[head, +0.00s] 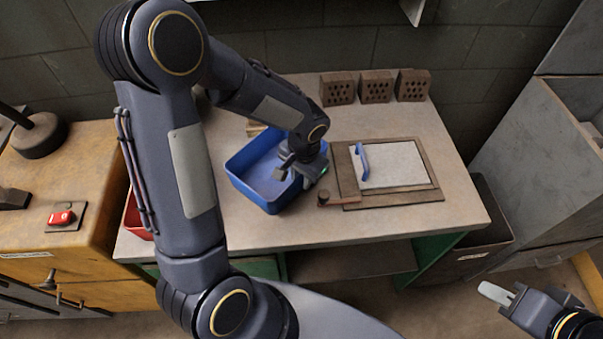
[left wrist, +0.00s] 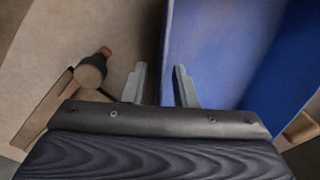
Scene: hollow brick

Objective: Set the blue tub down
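The blue tub (head: 240,187) is an open, empty-looking box that appears to rest level on the workbench (head: 250,232), left of the middle. My left gripper (head: 298,170) is at its right side. In the left wrist view my left gripper (left wrist: 161,85) has its fingers apart, one on each side of the wall of the blue tub (left wrist: 215,50). A gap shows between the fingers and the wall. My right gripper (head: 505,294) is low at the right, off the bench and away from the tub; its finger opening is unclear.
A board with a pale plate (head: 393,165) and blue handle lies right of the tub. Several hollow bricks (head: 375,87) stand at the back. A red bin (head: 137,218) is partly hidden by my left arm. The bench's front right is clear.

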